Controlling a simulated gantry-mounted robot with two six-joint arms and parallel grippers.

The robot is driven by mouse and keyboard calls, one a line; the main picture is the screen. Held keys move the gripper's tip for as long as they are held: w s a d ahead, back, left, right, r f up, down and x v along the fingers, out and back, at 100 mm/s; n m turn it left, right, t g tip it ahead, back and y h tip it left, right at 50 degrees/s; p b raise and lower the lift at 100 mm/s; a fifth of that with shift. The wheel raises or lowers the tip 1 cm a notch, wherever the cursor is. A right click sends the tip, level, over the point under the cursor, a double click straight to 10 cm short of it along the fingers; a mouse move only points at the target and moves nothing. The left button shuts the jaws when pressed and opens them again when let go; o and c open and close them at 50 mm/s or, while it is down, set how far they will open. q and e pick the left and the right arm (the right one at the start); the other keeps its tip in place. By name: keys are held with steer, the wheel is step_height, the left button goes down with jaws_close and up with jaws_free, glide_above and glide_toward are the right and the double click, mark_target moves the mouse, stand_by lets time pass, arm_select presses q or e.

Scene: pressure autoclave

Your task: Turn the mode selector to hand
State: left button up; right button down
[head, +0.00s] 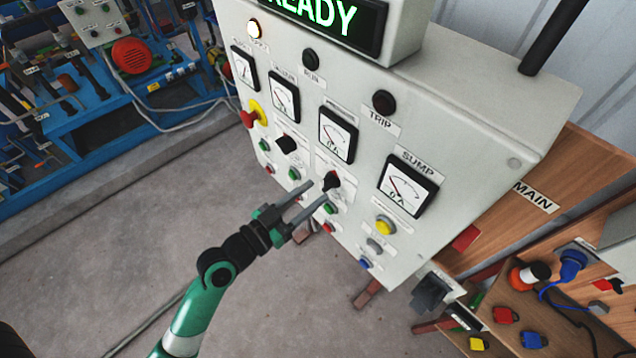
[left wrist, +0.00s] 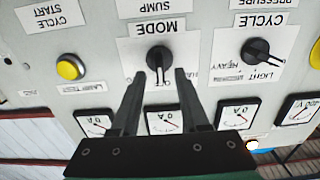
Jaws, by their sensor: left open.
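The mode selector is a black rotary knob (left wrist: 158,60) on a white plate marked MODE, which appears upside down in the left wrist view. Its pointer is aimed down in that picture, at the middle marking, which seems to read OFF. The side markings are partly hidden by the fingers. In the head view the knob (head: 331,181) is on the front of the grey panel. My left gripper (head: 316,193) is open, its fingertips just in front of the knob. In the left wrist view its fingers (left wrist: 160,74) straddle the pointer side; contact cannot be told. My right gripper is not in view.
A similar cycle knob (head: 286,144) sits to the left on the panel. Gauges, including the sump gauge (head: 408,186), are above. Small buttons, such as a yellow one (head: 385,226), are close by. Open floor (head: 290,310) lies below.

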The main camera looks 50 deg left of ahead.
mark_target(328, 183)
arm_select(q)
steer(key=shift+w, duration=1.2)
jaws_close()
